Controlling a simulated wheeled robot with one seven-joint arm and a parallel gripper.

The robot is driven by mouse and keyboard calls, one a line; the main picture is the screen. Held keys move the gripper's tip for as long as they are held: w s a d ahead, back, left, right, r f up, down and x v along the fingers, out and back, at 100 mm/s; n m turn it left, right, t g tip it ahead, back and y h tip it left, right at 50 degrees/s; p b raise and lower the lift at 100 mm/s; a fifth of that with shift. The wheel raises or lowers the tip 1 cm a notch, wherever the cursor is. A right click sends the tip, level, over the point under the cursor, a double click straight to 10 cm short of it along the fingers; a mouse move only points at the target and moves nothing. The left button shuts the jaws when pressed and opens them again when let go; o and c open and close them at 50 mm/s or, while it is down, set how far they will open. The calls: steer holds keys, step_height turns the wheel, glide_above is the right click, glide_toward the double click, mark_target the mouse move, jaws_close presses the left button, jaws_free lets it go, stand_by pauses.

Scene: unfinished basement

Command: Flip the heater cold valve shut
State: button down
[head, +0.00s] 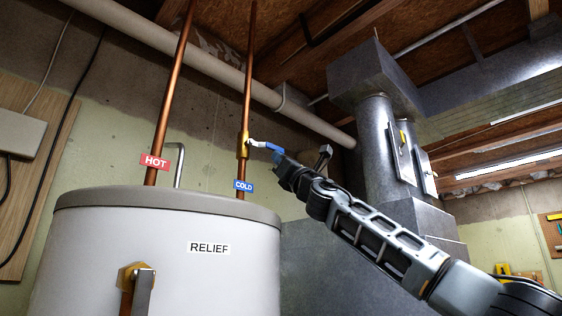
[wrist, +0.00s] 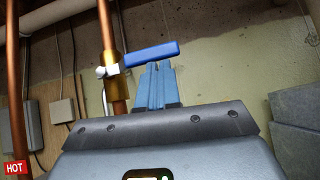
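The cold valve is a brass body (head: 244,144) on the copper pipe above the blue COLD tag (head: 243,185). Its lever has a white neck and a blue grip (head: 273,147), and sticks out to the right, roughly crosswise to the pipe. In the wrist view the blue lever (wrist: 152,53) lies nearly level beside the brass body (wrist: 116,85). My gripper (head: 264,156) has blue fingers, which in the wrist view (wrist: 157,68) are close together with nothing visible between them. The fingertips are right below the lever; I cannot tell whether they touch it.
The white heater tank (head: 150,245) stands below. A second copper pipe with a red HOT tag (head: 155,162) rises to the left. A brass relief valve (head: 133,275) is on the tank's front. Grey metal ducts (head: 375,130) stand behind my arm at the right.

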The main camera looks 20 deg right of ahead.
steer(key=shift+d+r, duration=0.15)
steer(key=shift+r, duration=0.15)
steer(key=shift+f, duration=0.1)
steer(key=w+f+b+v, duration=0.2)
steer(key=b+v, duration=0.3)
steer(key=v, duration=0.8)
steer(key=shift+d+f, duration=0.1)
stand_by(0.4)
